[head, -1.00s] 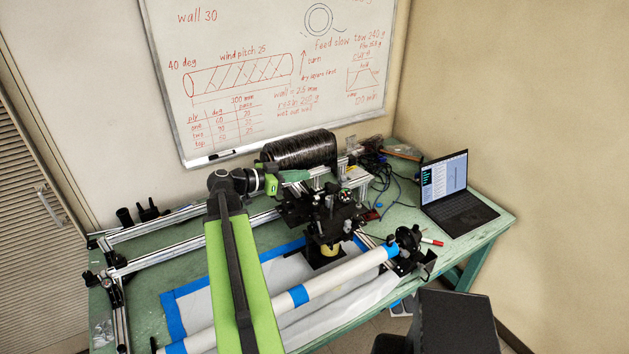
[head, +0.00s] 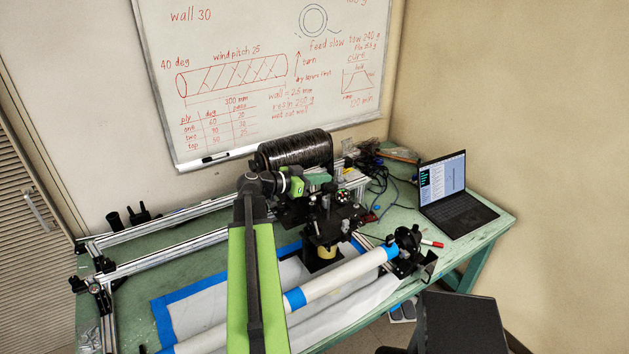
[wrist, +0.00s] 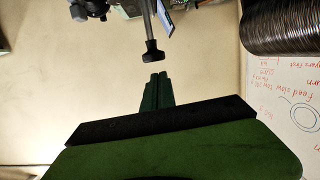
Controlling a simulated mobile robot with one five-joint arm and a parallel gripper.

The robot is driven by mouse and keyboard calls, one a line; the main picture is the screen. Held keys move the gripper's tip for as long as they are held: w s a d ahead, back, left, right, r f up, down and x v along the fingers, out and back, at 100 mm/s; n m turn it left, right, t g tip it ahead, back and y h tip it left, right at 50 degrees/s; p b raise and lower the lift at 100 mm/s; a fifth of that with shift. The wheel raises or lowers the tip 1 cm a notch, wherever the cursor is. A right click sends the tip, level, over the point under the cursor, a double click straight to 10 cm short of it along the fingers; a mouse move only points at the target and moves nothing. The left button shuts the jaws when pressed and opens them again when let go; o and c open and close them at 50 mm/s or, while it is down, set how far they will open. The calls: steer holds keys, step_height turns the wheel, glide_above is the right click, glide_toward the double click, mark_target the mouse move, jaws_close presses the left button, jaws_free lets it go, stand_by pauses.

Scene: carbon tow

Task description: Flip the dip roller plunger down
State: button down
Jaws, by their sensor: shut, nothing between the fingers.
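In the wrist view a black knob (wrist: 152,51) on a thin metal rod hangs into the picture from the top; it looks like the dip roller plunger. My gripper (wrist: 157,76) is shut and empty, its green fingertips close to the knob, with a small gap showing between them in the picture. In the head view my gripper (head: 319,178) is above the black winding carriage (head: 330,218), in front of the dark tow spool (head: 295,150). The plunger cannot be made out clearly in the head view.
A long white tube (head: 345,276) with blue tape runs across the front of the green table (head: 464,235). Metal rails (head: 165,222) lie at the left. A laptop (head: 458,207) stands at the right, with cables (head: 398,190) beside the carriage.

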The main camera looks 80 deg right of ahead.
steer(key=shift+f, duration=0.65)
step_height(320, 180, down, 12)
steer(key=b, duration=1.2)
steer(key=shift+a, duration=0.1)
steer(key=shift+a+r, duration=0.1)
steer(key=shift+r, duration=0.1)
step_height(320, 180, up, 6)
steer(key=p, duration=0.6)
steer(key=w+a, duration=0.6)
steer(key=w, duration=0.1)
steer(key=shift+w+r, duration=0.2)
steer(key=shift+r, duration=0.15)
